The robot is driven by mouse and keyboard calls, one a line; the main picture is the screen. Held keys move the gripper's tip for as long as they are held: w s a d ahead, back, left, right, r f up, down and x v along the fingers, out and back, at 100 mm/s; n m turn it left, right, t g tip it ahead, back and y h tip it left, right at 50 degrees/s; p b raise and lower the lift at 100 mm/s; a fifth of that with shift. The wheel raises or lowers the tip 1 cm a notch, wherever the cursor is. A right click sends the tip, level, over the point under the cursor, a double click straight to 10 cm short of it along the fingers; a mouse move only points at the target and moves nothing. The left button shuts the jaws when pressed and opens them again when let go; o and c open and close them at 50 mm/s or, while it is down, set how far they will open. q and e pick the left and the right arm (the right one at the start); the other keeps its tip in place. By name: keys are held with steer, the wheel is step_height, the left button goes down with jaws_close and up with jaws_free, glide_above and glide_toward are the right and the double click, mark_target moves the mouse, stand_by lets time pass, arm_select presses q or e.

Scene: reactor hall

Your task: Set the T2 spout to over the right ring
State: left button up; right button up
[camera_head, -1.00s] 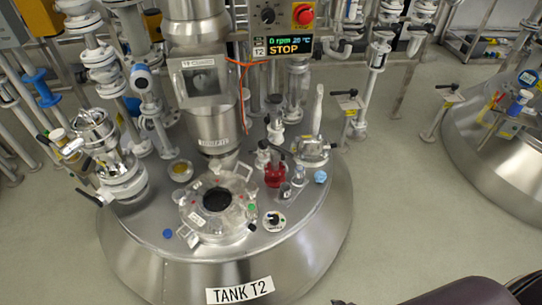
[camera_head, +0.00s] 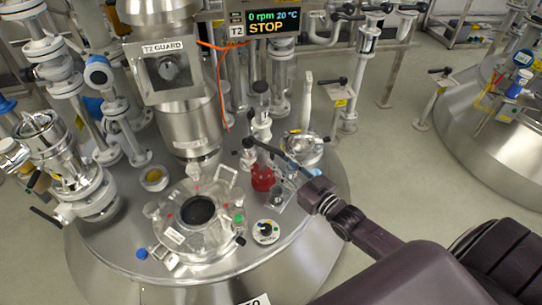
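On the T2 tank lid (camera_head: 120,225), a small vertical fitting with black parts (camera_head: 260,120) stands right of the open round hatch. A dark lever (camera_head: 262,147) slants from it down to the right. I take this fitting for the T2 spout, but its outlet is hard to make out. A red vessel (camera_head: 262,178) is below it, with small clear glassware (camera_head: 281,195) to its right. I cannot make out the rings clearly. My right gripper (camera_head: 292,165) reaches in from the lower right to the lever's right end. I cannot tell whether it touches it. My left gripper is not in view.
The hatch (camera_head: 198,211) and a small round dial (camera_head: 265,232) are left of my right arm. A sight-glass fitting (camera_head: 303,145) stands behind the gripper. Pipes and valves (camera_head: 75,165) crowd the left.

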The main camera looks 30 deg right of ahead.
mark_target(272, 155)
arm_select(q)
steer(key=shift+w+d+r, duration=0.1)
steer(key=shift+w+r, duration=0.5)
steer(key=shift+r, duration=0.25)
arm_select(e)
steer(key=shift+x, duration=2.05)
steer(key=shift+c, duration=0.3)
jaws_close()
